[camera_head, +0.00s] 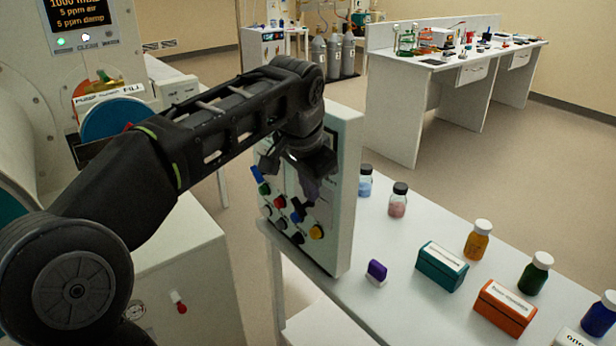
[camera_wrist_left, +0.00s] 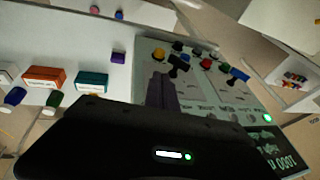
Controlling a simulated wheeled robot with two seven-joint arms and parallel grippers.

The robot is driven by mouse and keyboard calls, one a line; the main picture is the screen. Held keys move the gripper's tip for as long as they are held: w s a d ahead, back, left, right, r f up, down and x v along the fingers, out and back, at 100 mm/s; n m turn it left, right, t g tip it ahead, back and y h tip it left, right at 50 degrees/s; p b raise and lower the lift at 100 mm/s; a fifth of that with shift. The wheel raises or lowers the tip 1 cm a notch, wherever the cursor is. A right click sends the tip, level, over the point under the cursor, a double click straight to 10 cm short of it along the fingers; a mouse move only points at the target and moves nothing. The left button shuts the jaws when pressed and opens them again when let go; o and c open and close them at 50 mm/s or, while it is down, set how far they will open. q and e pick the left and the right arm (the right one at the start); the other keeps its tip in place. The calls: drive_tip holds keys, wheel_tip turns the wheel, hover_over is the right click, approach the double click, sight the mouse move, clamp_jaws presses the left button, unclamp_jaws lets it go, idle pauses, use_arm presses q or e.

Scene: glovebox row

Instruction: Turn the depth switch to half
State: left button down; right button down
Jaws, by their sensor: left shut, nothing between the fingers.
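The upright control panel (camera_head: 343,190) carries several coloured knobs and switches on its face; it also shows in the left wrist view (camera_wrist_left: 222,100). A blue-handled switch (camera_head: 257,173) is at its left edge and shows in the wrist view (camera_wrist_left: 239,74). A black-handled switch (camera_head: 297,212) sits lower, near a yellow button (camera_head: 316,232), and shows in the wrist view (camera_wrist_left: 178,66). The labels are too small to read, so I cannot tell which is the depth switch. My left gripper (camera_head: 310,190) is shut and empty in front of the panel, its fingers (camera_wrist_left: 162,92) pointing toward the black-handled switch. Contact is unclear.
The white table (camera_head: 420,310) right of the panel holds a purple block (camera_head: 377,271), a teal box (camera_head: 441,267), an orange box (camera_head: 503,307) and several bottles. A cabinet with a display (camera_head: 82,12) stands left. Open floor lies behind.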

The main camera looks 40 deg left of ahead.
sight(305, 215)
use_arm(q)
drive_tip(key=f, duration=0.1)
drive_tip(key=w+a+f, duration=0.1)
drive_tip(key=f, duration=0.1)
drive_tip(key=a+f, duration=0.1)
drive_tip(key=f, duration=0.1)
drive_tip(key=shift+w+a+f+p, duration=0.2)
drive_tip(key=shift+w+a+p, duration=0.05)
drive_tip(key=shift+p, duration=0.05)
drive_tip(key=shift+f, duration=0.1)
drive_tip(key=shift+f+b, duration=0.2)
drive_tip(key=shift+b, duration=0.3)
drive_tip(key=y+b, duration=0.1)
drive_tip(key=b, duration=0.1)
drive_tip(key=f+t+y+b, duration=0.1)
drive_tip(key=b, duration=0.2)
drive_tip(key=shift+s+d+f+y, duration=0.1)
drive_tip(key=shift+d+f+y, duration=0.1)
drive_tip(key=shift+f+y, duration=0.1)
drive_tip(key=shift+f, duration=0.1)
drive_tip(key=shift+r, duration=0.3)
drive_tip(key=shift+r+p, duration=0.65)
drive_tip(key=shift+r, duration=0.1)
